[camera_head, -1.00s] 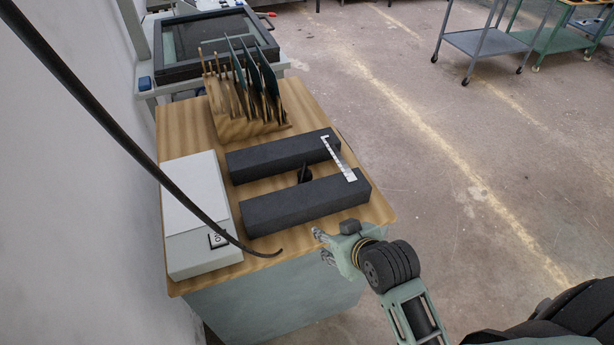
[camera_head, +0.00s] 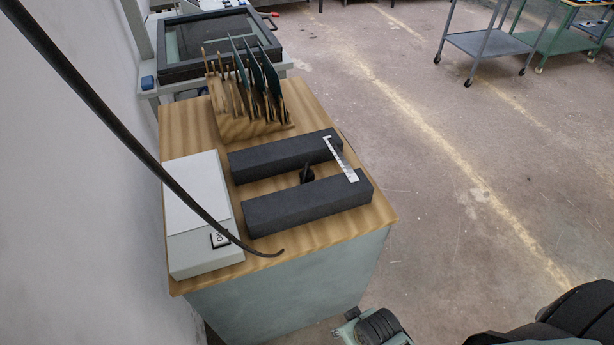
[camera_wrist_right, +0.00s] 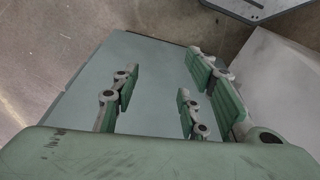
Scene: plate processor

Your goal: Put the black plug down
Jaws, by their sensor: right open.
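A small black object (camera_head: 306,174), which looks like the black plug, stands in the gap between two dark grey bars on the wooden tabletop; its lower part is partly hidden by the front bar. My right gripper (camera_wrist_right: 160,98) is open and empty in the right wrist view, with the cabinet's grey-green side behind its fingers. In the head view only part of my right arm shows at the bottom edge, below and in front of the table, well away from the black object. My left gripper is not in view.
The dark bars (camera_head: 308,203) carry a white ruler-like strip (camera_head: 341,158). A white box (camera_head: 197,213) sits at left, crossed by a black cable (camera_head: 135,140) whose end is near the table's front edge. A wooden rack (camera_head: 250,125) with green plates stands behind.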

